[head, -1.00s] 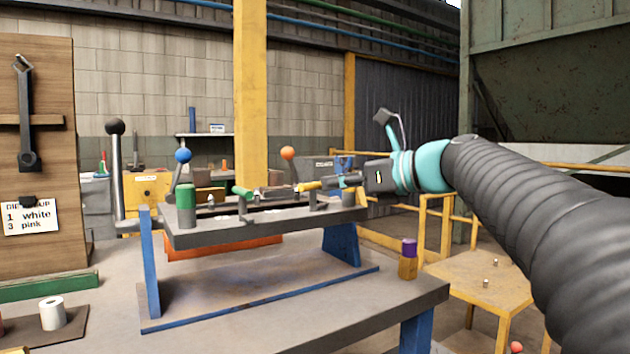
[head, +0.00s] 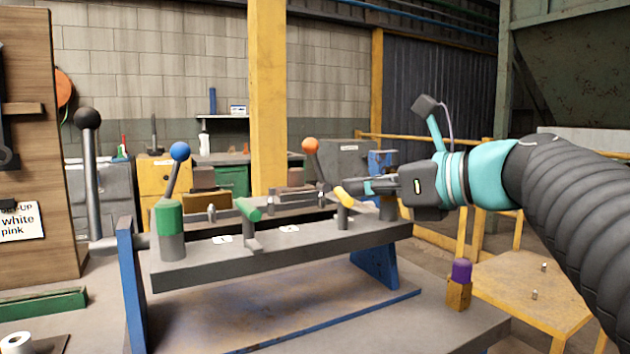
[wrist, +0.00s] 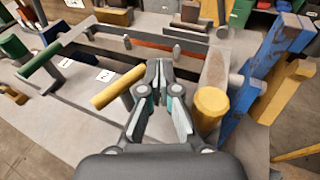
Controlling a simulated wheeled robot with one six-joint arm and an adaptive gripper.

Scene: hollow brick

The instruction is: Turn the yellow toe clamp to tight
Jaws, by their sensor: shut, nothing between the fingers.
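The yellow toe clamp (head: 345,196) is a short yellow bar on a grey post, at the right part of the grey fixture beam. It also shows in the wrist view (wrist: 118,88), left of my gripper (wrist: 159,70). In the head view my gripper (head: 368,187) reaches in from the right, its tips just beside the yellow bar. The fingers are together and hold nothing. In the wrist view a gap shows between the fingers and the bar. The bar lies slanted, roughly parallel to the green clamp bar (head: 248,208).
A yellow-topped cylinder (wrist: 210,105) stands close to the right of my fingers. A green-topped cylinder (head: 170,228) is at the beam's left end. Levers with blue (head: 180,151) and orange (head: 311,145) knobs rise behind. A purple-topped block (head: 461,272) stands on the bench's right.

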